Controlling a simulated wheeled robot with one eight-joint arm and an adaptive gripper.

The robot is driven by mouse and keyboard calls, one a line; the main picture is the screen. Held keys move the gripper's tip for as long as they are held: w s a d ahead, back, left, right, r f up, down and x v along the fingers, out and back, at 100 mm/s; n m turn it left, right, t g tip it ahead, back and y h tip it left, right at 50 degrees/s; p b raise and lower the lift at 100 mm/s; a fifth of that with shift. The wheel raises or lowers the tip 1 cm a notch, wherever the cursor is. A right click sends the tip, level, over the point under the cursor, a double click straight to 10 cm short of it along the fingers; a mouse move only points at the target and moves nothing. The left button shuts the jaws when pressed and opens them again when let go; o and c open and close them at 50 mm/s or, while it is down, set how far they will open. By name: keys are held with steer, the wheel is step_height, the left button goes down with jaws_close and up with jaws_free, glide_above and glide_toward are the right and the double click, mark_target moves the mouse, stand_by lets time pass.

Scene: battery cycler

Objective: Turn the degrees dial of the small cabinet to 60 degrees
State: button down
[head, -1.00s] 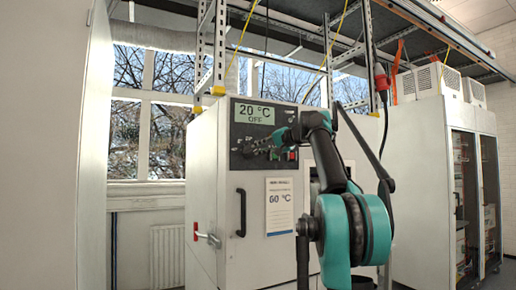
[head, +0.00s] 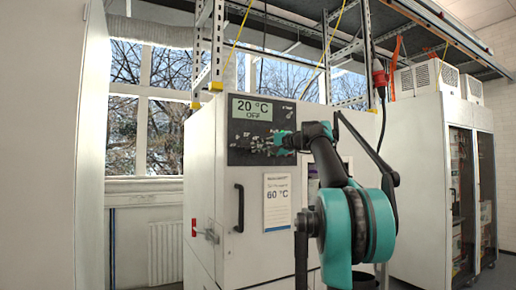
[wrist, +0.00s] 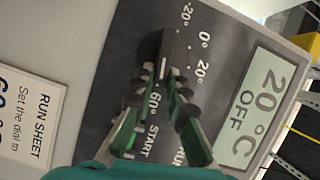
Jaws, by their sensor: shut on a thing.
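The small cabinet (head: 212,165) stands in front of me. Its dark control panel (head: 240,155) has a display (head: 252,108) reading 20 °C OFF; the display also shows in the wrist view (wrist: 252,108). The degrees dial (wrist: 168,46) is a dark knob on the panel, with marks such as -20°, 0°, 20° and 60° around it. My gripper (wrist: 163,78) is shut on the dial, a finger on each side. In the head view my gripper (head: 262,143) is at the panel and hides the dial. The fingers cover part of the scale, so the exact pointer setting is unclear.
A run sheet (head: 277,200) reading 60 °C is on the cabinet front, right of a black door handle (head: 239,208). START and RUN lettering lies close to my fingers. A taller cabinet (head: 418,180) stands at the right.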

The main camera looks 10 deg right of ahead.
steer(key=c, duration=1.5)
jaws_free()
steer(key=shift+c, duration=0.2)
steer(key=v, duration=1.2)
steer(key=shift+w, duration=0.1)
